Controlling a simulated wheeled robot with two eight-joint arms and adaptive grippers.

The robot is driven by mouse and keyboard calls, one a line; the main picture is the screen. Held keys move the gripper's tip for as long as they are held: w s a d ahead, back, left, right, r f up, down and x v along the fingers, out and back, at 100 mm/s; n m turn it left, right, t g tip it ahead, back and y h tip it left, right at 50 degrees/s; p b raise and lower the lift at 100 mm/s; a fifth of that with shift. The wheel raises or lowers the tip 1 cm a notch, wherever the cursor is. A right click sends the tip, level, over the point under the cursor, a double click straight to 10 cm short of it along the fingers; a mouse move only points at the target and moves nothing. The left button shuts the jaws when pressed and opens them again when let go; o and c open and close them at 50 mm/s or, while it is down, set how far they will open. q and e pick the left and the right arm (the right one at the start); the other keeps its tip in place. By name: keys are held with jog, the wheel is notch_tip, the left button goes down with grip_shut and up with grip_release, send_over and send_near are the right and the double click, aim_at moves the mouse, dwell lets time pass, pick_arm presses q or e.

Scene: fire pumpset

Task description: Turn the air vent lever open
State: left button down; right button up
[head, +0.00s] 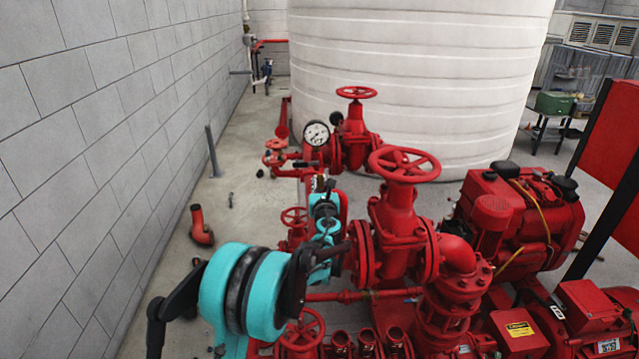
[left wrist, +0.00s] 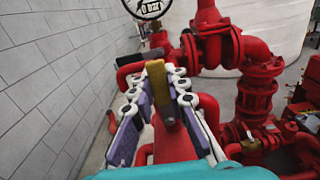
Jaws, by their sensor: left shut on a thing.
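The air vent lever (left wrist: 156,80) is a yellow-brown bar standing up in the middle of the left wrist view, above a red pipe. My left gripper (left wrist: 159,84) has its purple-padded fingers on both sides of the lever and is shut on it. In the head view my left gripper (head: 325,190) is beyond my cyan arm, among the red pipes, and the lever cannot be made out there. My right gripper is in neither view.
A pressure gauge (head: 316,133) is just beyond the gripper. A red valve with a large handwheel (head: 404,164) stands close on the right. A grey block wall (head: 95,130) runs along the left, with a strip of open floor beside it. A white tank (head: 420,70) stands behind.

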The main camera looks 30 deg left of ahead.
pick_arm(q)
jog(key=shift+w+d+r, duration=0.1)
dwell(0.3)
jog(key=c, duration=1.7)
grip_release()
jog(key=shift+o, duration=1.2)
jog(key=shift+d, duration=0.15)
jog(key=v, duration=1.2)
